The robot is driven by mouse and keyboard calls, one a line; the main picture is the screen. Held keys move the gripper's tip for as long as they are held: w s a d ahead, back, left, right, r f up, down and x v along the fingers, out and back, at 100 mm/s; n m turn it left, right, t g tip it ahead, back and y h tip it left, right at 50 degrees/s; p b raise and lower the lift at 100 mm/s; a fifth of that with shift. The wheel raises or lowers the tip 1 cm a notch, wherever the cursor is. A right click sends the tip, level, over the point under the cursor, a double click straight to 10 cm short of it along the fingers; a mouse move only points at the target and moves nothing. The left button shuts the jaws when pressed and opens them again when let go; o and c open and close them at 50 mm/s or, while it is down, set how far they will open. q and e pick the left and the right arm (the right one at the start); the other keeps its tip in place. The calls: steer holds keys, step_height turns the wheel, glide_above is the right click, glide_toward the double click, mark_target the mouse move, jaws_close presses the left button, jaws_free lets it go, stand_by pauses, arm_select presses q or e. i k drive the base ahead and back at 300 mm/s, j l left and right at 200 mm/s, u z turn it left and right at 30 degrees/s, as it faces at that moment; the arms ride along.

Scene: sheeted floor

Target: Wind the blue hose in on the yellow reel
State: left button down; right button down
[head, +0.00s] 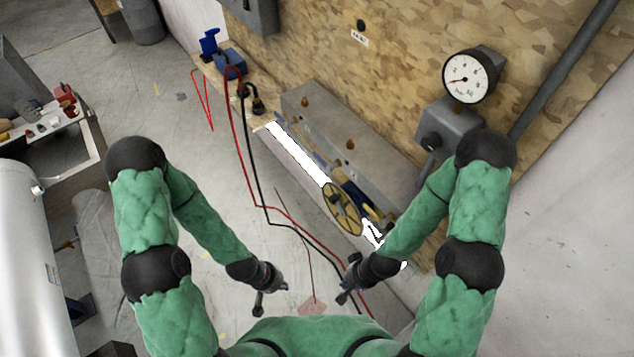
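The yellow reel (342,208) is a round spoked wheel standing at the front of the bench along the wooden wall, near its right end. Dark blue material (355,193) shows right behind the reel; I cannot tell how much of it is hose. My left gripper (270,298) is low in the middle of the view, fingers apart and empty, well to the lower left of the reel. My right gripper (347,280) is below the reel, apart from it, and looks open and empty.
Red and black cables (262,200) hang from the bench's far end and run across the floor between the reel and my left gripper. A pressure gauge (469,77) is on the wall. A blue vise (228,62) stands at the far end. A silver tank (30,260) is at left.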

mark_target(346, 202)
steer(key=i+j+u, duration=0.45)
steer(key=i+j, duration=0.45)
steer(key=j, duration=0.1)
